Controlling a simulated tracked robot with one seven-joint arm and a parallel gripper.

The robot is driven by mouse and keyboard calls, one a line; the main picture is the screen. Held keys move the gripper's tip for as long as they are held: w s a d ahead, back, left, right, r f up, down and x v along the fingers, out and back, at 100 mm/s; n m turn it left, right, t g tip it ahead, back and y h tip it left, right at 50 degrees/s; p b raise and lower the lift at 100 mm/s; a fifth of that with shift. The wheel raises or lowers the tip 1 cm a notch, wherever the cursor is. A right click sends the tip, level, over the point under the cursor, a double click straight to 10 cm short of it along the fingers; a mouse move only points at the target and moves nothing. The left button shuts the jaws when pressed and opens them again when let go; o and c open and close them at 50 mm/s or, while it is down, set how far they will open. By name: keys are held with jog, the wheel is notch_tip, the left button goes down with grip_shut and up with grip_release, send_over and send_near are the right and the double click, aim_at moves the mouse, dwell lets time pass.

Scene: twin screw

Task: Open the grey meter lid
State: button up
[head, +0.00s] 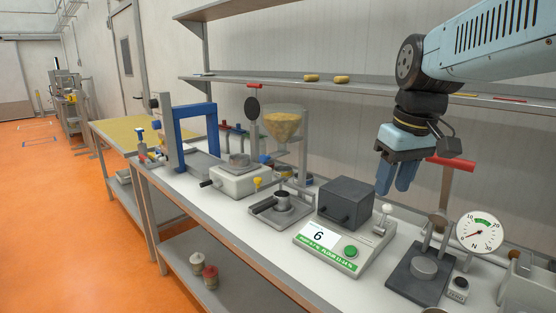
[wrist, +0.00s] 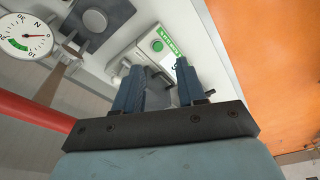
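The meter (head: 330,248) is a light box with a display reading 6 and a green button. Its dark grey block-shaped lid (head: 347,198) sits down on top, with a short black handle (head: 345,218) on its front. My gripper (head: 396,187) hangs fingers-down in the air, above and to the right of the lid, touching nothing. In the wrist view the two blue fingers (wrist: 158,78) are spread with a gap between them. The grey lid (wrist: 158,98) shows beyond that gap, partly hidden by the fingers, and the meter's green button (wrist: 158,45) shows past them.
A dial gauge (head: 480,233) on a dark stand is right of the meter. A red bar (head: 452,163) is close behind my gripper. A shelf (head: 300,83) runs above the bench. The meter stands near the bench's front edge.

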jog(key=s+d+f+m+t, duration=0.2)
jog(key=s+f+m+t, duration=0.2)
jog(key=s, duration=0.2)
jog(key=n+g+h, duration=0.2)
jog(key=n+g, duration=0.3)
jog(key=n, duration=0.5)
send_over(330, 217)
jog(key=s+a, duration=0.2)
notch_tip(330, 217, down, 2)
jog(key=f, duration=0.5)
jog(key=w+d+f, duration=0.1)
jog(key=f, duration=0.3)
jog(key=w+d+f, duration=0.1)
jog(key=f, duration=0.4)
jog(key=shift+f, duration=0.1)
grip_shut()
